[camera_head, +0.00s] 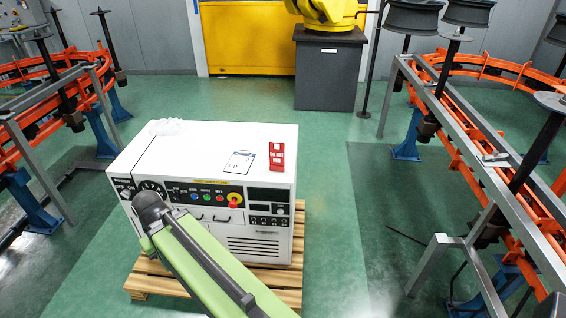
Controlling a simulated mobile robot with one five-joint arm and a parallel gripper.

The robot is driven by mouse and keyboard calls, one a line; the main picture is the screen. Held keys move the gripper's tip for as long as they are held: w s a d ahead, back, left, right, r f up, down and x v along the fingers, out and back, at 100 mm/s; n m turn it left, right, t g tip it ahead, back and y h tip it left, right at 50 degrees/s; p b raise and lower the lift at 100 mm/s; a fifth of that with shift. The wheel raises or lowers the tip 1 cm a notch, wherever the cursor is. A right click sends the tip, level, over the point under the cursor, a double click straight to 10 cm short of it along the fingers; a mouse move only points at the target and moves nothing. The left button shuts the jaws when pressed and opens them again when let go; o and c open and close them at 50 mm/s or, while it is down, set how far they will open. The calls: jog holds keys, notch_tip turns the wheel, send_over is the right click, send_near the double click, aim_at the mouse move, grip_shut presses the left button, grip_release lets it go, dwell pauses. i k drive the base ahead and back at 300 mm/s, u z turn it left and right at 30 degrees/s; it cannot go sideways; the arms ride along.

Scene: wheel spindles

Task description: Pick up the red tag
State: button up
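The red tag (277,156) stands or lies near the right edge of the white cabinet's top (200,145); it is red with white patches. A white printed card or sheet (240,162) lies to its left on the same top. My green arm reaches up from the bottom of the view to a dark joint in front of the cabinet's left front. My gripper does not show, so whether it is open or shut is hidden. No part of my arm that I see touches the tag.
The cabinet stands on a wooden pallet (290,275), with a control panel on its front. A clear lumpy object (167,127) sits at its back left. Orange rail frames (480,150) with spindles stand on both sides. Green floor is open behind and right of the cabinet.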

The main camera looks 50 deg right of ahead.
aim_at(277, 157)
jog(key=z, duration=0.2)
jog(key=i, duration=0.9)
jog(key=u, duration=0.3)
